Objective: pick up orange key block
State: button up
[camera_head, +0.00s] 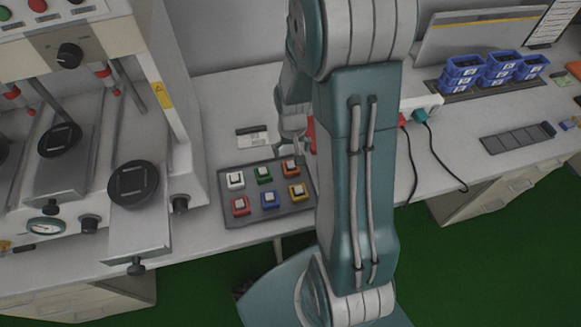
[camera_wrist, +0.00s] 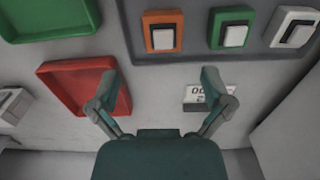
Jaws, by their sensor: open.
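The orange key block (camera_head: 291,168) sits in the back right place of a grey tray (camera_head: 235,213). It has a pale key on top. In the wrist view the orange block (camera_wrist: 162,31) is at the top middle, beyond the fingertips. My gripper (camera_wrist: 159,77) is open and empty, its fingers spread over the bench between a red tray and a small label. In the head view my gripper (camera_head: 296,150) is just behind the orange block, and my arm hides part of the area to its right.
The grey tray also holds white (camera_head: 235,180), green (camera_head: 264,174), red (camera_head: 240,206), blue (camera_head: 270,199) and yellow (camera_head: 298,193) key blocks. An empty red tray (camera_wrist: 67,82) and green tray (camera_wrist: 45,15) lie beside it. A test machine (camera_head: 133,184) stands left; blue bins (camera_head: 498,66) stand far right.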

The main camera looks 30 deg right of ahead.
aim_at(290, 161)
jog(key=shift+w+a+f, duration=0.1)
jog(key=shift+w+f, duration=0.05)
jog(key=shift+f, duration=1.45)
jog(key=shift+w+a+f, duration=0.1)
jog(key=shift+f, duration=1.45)
jog(key=c, duration=1.2)
